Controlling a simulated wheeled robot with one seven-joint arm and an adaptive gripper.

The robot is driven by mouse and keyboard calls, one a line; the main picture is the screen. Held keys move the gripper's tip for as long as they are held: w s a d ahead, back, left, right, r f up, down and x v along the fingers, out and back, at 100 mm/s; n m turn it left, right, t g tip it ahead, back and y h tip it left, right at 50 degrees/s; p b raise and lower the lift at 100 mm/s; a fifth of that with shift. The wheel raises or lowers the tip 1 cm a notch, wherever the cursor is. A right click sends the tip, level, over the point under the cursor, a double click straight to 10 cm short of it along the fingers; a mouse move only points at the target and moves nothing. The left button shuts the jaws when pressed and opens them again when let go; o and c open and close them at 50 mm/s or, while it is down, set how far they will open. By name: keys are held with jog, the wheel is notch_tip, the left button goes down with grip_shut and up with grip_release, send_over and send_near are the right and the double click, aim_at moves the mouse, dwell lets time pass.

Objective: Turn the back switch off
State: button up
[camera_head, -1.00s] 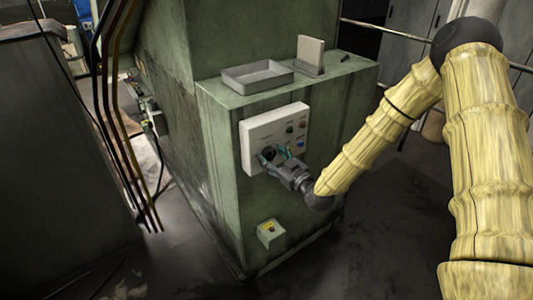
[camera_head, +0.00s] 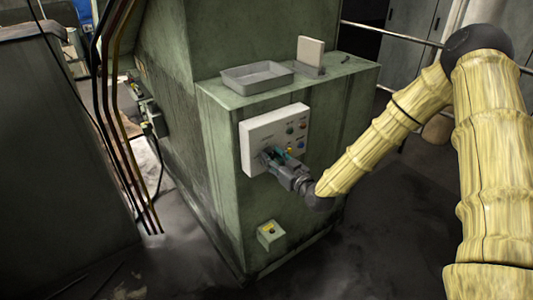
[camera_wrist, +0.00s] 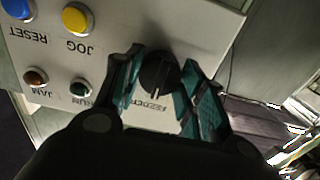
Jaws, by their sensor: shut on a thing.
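A white control panel (camera_head: 262,128) is fixed to the front of the green machine cabinet. It carries a round black rotary knob (camera_wrist: 157,72), which is the switch in front of me in the wrist view. My gripper (camera_head: 271,154) is at the lower left part of the panel and hides most of the knob in the head view. In the wrist view my gripper (camera_wrist: 160,78) has one teal-padded finger on each side of the knob, closed on it. Lettering beside the knob is upside down and partly covered, so I cannot read the switch position.
The panel also has a yellow JOG button (camera_wrist: 77,18), a blue RESET button (camera_wrist: 18,8) and brown and green lamps. A grey tray (camera_head: 257,77) sits on the cabinet top. Dark pipes (camera_head: 120,140) run at the left.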

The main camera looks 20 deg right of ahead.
jog(key=n+b, duration=0.1)
jog(key=n, duration=0.2)
jog(key=shift+f+n, duration=0.1)
jog(key=shift+n, duration=0.2)
jog(key=shift+n+b, duration=0.6)
jog(key=shift+n, duration=0.6)
jog(key=n+b, duration=0.2)
jog(key=n, duration=0.2)
jog(key=shift+n+b, duration=0.45)
jog(key=shift+n, duration=0.05)
jog(key=o, duration=1.3)
jog(key=shift+s, duration=0.1)
